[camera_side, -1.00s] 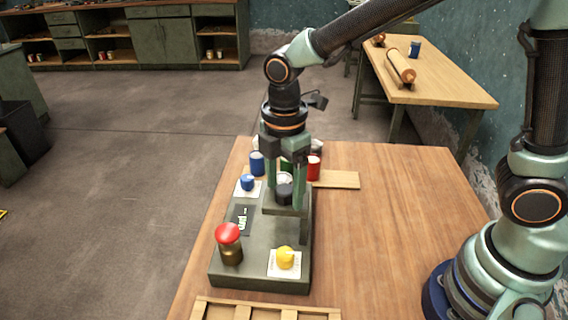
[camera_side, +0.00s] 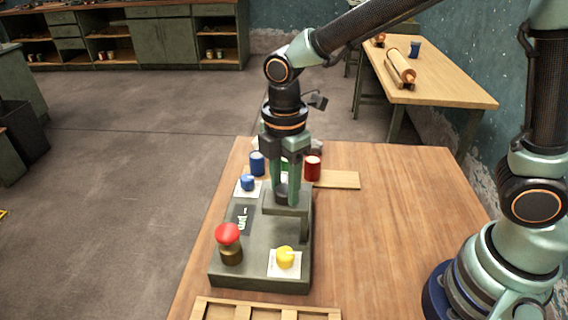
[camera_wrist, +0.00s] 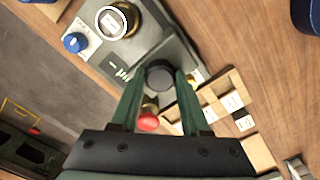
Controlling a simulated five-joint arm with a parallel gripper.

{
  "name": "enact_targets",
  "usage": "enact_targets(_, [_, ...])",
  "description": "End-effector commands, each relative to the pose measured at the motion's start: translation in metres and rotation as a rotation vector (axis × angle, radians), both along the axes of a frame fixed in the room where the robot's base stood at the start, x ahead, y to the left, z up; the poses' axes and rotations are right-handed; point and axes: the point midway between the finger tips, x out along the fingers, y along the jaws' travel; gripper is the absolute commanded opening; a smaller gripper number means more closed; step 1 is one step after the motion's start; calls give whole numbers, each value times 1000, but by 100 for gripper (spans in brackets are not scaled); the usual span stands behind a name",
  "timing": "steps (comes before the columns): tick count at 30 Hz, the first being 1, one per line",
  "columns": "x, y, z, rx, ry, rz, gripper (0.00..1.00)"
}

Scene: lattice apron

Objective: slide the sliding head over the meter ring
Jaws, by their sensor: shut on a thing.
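The sliding head (camera_side: 287,211) is a raised grey-green block with a dark round knob (camera_wrist: 159,74) on top, on a grey base plate (camera_side: 262,272). My gripper (camera_side: 284,197) points straight down, its two green fingers shut on the knob. In the wrist view the knob sits between the fingertips (camera_wrist: 160,84).
On the plate are a red mushroom button (camera_side: 228,234), a yellow knob (camera_side: 285,257), a blue knob (camera_side: 247,182) and a small display (camera_side: 243,219). Blue (camera_side: 257,163) and red (camera_side: 312,168) cans stand behind. A wooden tray (camera_side: 266,309) lies in front.

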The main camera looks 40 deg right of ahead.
Motion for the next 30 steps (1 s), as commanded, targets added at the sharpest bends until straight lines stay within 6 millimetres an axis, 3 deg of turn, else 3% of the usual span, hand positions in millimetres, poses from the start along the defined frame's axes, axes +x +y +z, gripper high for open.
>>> enact_targets(24, [0,0,1,0,1,0,0])
enact_targets(30, [22,-22,1,0,0,-7,0])
